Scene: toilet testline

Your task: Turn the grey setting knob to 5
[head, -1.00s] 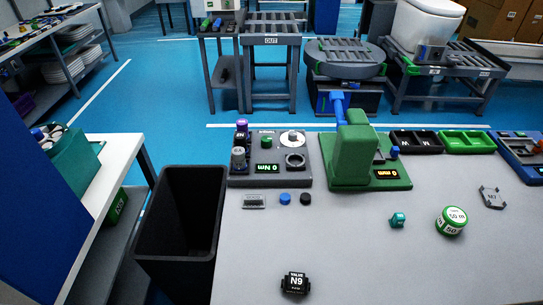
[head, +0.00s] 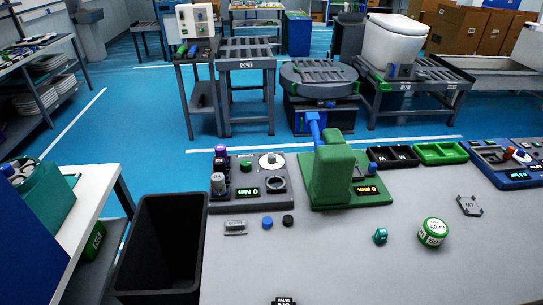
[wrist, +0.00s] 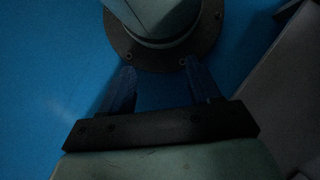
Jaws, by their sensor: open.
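A grey test station (head: 249,182) stands near the back left of the table, with a green "0 Nm" display, a pale round dial (head: 271,161), a green button and a dark ring. No clearly grey setting knob can be picked out, and numbers around the pale dial are too small to read. My gripper (wrist: 158,85) shows only in the wrist view, with two dark fingers apart and nothing between them. It is over the blue floor, away from the station. The gripper is outside the head view.
A green press-like station (head: 335,179) stands right of the grey one. A black bin (head: 160,245) is at the table's left. A blue station (head: 498,168) stands far right.

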